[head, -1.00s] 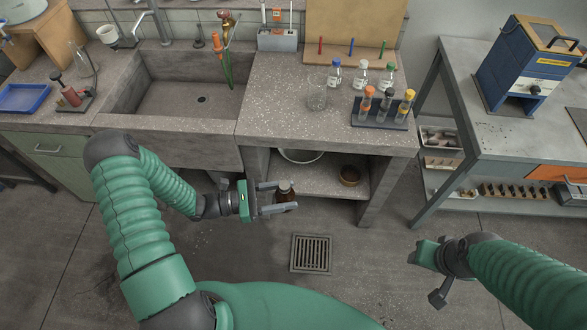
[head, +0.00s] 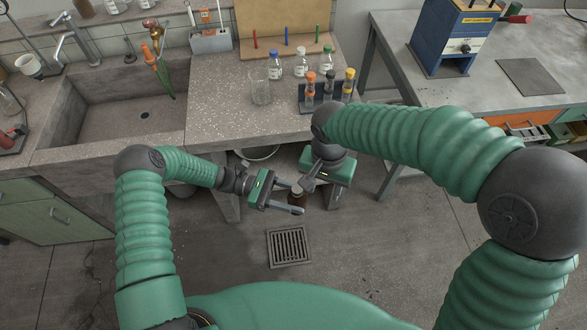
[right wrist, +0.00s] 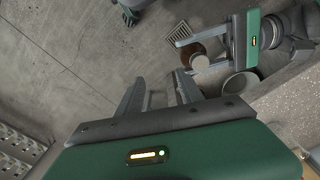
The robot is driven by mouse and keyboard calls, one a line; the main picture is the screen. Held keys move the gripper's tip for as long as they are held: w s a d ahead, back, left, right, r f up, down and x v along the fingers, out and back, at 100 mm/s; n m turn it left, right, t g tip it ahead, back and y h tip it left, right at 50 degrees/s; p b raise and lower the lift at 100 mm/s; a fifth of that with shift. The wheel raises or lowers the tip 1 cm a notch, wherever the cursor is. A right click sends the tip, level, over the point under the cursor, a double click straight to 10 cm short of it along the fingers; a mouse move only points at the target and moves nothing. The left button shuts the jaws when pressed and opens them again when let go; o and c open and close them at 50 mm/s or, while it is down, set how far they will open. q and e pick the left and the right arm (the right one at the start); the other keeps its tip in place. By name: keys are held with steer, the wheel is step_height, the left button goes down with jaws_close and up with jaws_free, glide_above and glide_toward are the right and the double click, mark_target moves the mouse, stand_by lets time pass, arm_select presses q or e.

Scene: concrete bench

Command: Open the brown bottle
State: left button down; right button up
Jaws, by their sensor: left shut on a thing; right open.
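The brown bottle (head: 296,199) is held between the fingers of my left gripper (head: 308,202), above the floor in front of the bench. In the right wrist view the bottle (right wrist: 189,51) shows with a pale round top toward the camera, between the fingers of my left gripper (right wrist: 192,53). My right gripper (head: 308,177) is close to the bottle's upper right in the head view. In the right wrist view my right gripper (right wrist: 158,77) has its fingers apart with nothing between them. The bottle appears beyond those fingertips, apart from them.
A floor drain (head: 289,246) lies below the bottle. The bench (head: 215,100) carries a glass beaker (head: 261,91), several capped bottles and a tube rack (head: 325,98). A pale bowl (right wrist: 240,84) sits under the bench. A sink (head: 120,112) is at left.

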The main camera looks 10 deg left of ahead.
mark_target(293, 188)
steer(key=a+r+m, duration=0.1)
steer(key=a, duration=0.1)
steer(key=w+a+r+m, duration=0.1)
steer(key=a, duration=0.1)
steer(key=a+r, duration=0.1)
steer(key=a, duration=0.2)
steer(key=shift+w+a+r+m, duration=0.1)
steer(key=shift+w+r+m, duration=0.25)
steer(key=shift+m, duration=0.05)
steer(key=shift+a, duration=0.1)
step_height(293, 188, down, 8)
steer(key=shift+w+r, duration=0.1)
steer(key=shift+r, duration=0.05)
steer(key=c, duration=0.7)
steer(key=shift+a, duration=0.1)
jaws_close()
steer(key=shift+r, duration=0.1)
